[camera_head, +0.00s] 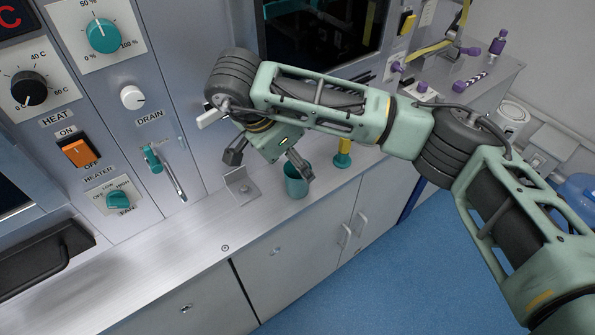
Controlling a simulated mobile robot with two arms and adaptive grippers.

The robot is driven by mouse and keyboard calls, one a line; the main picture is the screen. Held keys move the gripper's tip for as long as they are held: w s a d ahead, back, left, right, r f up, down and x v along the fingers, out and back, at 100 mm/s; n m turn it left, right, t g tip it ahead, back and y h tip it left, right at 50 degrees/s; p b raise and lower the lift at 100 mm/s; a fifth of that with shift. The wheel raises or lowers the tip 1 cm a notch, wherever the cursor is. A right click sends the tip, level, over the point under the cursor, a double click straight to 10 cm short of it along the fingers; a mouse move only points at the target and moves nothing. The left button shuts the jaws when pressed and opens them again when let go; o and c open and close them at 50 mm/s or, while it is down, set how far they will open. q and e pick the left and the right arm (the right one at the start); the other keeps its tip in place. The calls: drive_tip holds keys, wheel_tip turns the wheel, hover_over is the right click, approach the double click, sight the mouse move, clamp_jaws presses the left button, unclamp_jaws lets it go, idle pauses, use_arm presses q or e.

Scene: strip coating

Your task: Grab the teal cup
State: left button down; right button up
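The teal cup (296,182) stands on the metal counter near its front edge. My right arm reaches in from the right, and its gripper (268,160) is above the counter, just left of the cup. Its two fingers are spread wide apart with nothing seen between them. The right-hand finger overlaps the cup's rim in the picture; I cannot tell whether it touches. Part of the cup's rim is hidden behind this finger. My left gripper is not in view.
A metal bracket (241,187) is fixed to the counter left of the cup. A yellow and teal fitting (343,153) stands to the right. A control panel with knobs and a drain lever (168,172) rises behind on the left. The counter's front left (150,275) is clear.

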sight(298, 175)
drive_tip(key=x, duration=0.2)
drive_tip(key=p+x, duration=0.1)
drive_tip(key=shift+s+a+f, duration=0.2)
drive_tip(key=shift+a+f, duration=0.05)
drive_tip(key=shift+f, duration=0.05)
drive_tip(key=shift+x, duration=1.2)
drive_tip(key=shift+w+f, duration=0.1)
drive_tip(key=shift+f, duration=0.3)
drive_tip(key=c, duration=0.8)
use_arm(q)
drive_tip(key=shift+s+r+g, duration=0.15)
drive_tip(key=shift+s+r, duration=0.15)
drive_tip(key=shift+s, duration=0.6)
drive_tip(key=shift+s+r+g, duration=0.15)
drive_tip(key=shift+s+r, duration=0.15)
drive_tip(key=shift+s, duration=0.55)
use_arm(e)
drive_tip(key=shift+c, duration=1.4)
